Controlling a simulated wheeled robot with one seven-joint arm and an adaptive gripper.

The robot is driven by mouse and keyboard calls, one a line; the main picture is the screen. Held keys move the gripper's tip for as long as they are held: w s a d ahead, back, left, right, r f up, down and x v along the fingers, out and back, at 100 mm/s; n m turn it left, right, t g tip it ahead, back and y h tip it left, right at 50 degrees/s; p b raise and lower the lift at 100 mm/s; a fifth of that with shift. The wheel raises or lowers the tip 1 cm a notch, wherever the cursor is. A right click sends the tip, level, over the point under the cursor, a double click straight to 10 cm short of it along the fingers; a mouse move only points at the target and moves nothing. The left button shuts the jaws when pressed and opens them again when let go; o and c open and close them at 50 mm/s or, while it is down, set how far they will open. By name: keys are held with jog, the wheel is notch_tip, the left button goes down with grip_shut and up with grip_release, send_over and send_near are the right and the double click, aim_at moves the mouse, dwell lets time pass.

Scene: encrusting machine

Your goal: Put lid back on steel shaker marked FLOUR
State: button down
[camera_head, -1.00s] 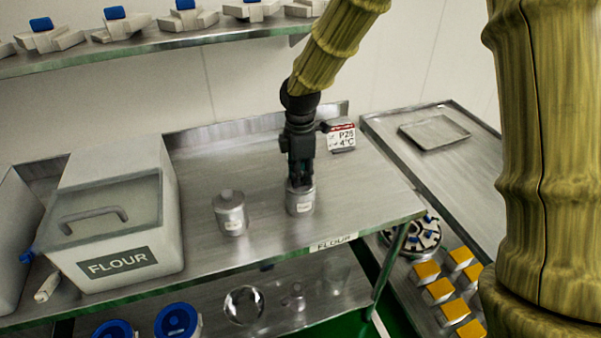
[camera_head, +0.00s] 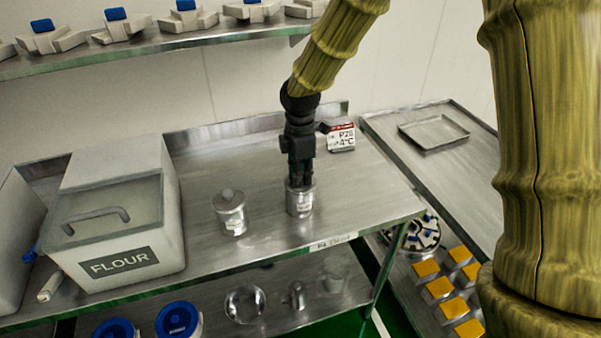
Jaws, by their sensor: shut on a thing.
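Two small steel shakers stand on the steel table. The right shaker (camera_head: 300,203) is upright directly under my gripper (camera_head: 300,182). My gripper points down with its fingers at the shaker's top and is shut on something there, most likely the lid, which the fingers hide. I cannot tell whether the lid is seated on the rim. The left shaker (camera_head: 231,216) stands upright with a knobbed lid on it. Both shakers carry a small pale label, too small to read.
A large bin marked FLOUR (camera_head: 118,262) stands at the table's left. A sign card (camera_head: 341,137) stands behind the right shaker. The table's front edge (camera_head: 333,241) is close in front. A side table with a tray (camera_head: 434,133) is at right. Lower shelf holds glassware and blue-topped items.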

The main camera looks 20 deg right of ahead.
jog(key=c, duration=0.7)
grip_release()
jog(key=shift+r, duration=0.15)
jog(key=shift+r+p, duration=3.3)
jog(key=shift+r, duration=0.1)
grip_shut()
jog(key=shift+f+b, duration=0.8)
jog(key=shift+f, duration=1.75)
